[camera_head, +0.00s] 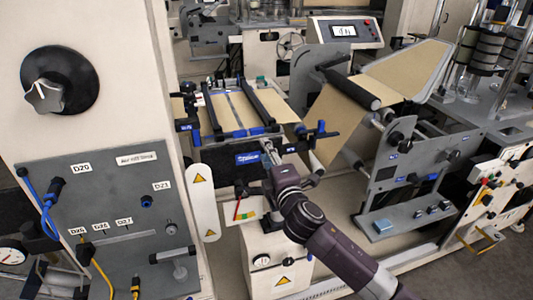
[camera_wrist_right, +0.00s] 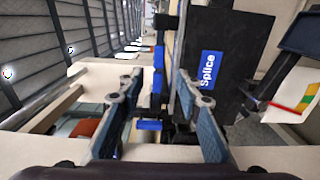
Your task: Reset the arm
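My right arm comes in from the lower right in the head view. Its gripper (camera_head: 269,152) is at the front of the splice unit (camera_head: 248,159), close to its blue label. In the right wrist view the two fingers of this gripper (camera_wrist_right: 160,105) stand apart, with blue pads and nothing clearly held between them. The black splice unit with its blue "Splice" label (camera_wrist_right: 208,70) is just to the right of the fingers. Whether the fingers touch it, I cannot tell. My left gripper is not in view.
A grey panel (camera_head: 110,215) with cables and a large black knob (camera_head: 58,80) stand at the left. A roller stand with brown kraft web (camera_head: 340,110) is at the right. A display box (camera_head: 343,30) stands behind. Grey floor shows at the lower right.

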